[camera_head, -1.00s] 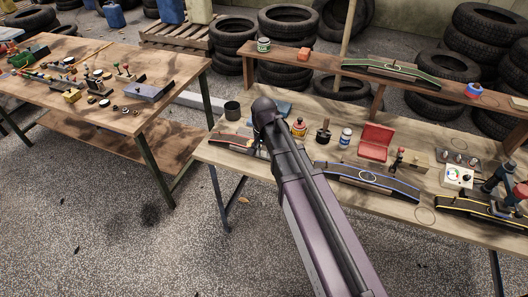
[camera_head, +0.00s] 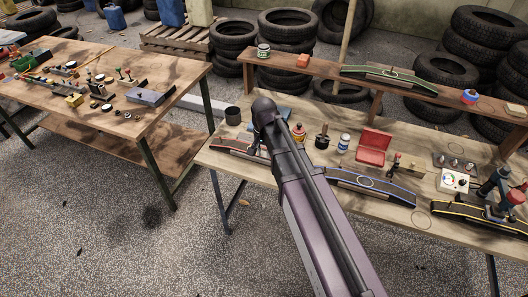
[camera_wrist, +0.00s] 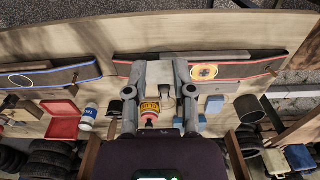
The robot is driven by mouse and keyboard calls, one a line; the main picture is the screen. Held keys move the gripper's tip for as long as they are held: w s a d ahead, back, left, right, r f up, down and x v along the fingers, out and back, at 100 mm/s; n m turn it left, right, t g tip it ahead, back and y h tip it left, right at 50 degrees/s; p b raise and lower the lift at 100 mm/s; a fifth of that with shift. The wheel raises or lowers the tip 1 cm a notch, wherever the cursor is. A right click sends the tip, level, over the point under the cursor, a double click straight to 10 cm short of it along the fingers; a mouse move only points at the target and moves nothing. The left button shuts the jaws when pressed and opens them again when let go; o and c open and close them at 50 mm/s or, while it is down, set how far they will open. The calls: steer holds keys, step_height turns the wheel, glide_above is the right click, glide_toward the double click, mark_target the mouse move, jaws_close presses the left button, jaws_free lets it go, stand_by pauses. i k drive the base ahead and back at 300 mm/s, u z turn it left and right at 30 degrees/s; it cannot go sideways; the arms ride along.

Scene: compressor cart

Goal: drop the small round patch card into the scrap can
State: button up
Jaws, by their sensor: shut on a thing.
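My gripper (camera_wrist: 166,72) reaches over the near edge of the right bench, its fingertips close above the red-edged strip (camera_wrist: 127,69). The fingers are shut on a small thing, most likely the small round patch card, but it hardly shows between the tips. A round orange disc (camera_wrist: 204,72) inside a yellow ring lies on the strip, right of the fingers in the wrist view. The scrap can (camera_head: 233,115), a dark open cylinder, stands at the bench's left end, apart from my gripper; the wrist view shows it at right (camera_wrist: 249,108).
A red-capped yellow bottle (camera_head: 299,135), a dark pot (camera_head: 322,137), a white-and-blue bottle (camera_head: 344,142) and an open red box (camera_head: 373,146) stand on the bench. A blue-edged strip (camera_head: 365,185) lies in front. A raised shelf (camera_head: 330,84) runs behind.

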mark_target(230, 120)
steer(key=i, duration=1.1)
steer(key=u, duration=0.45)
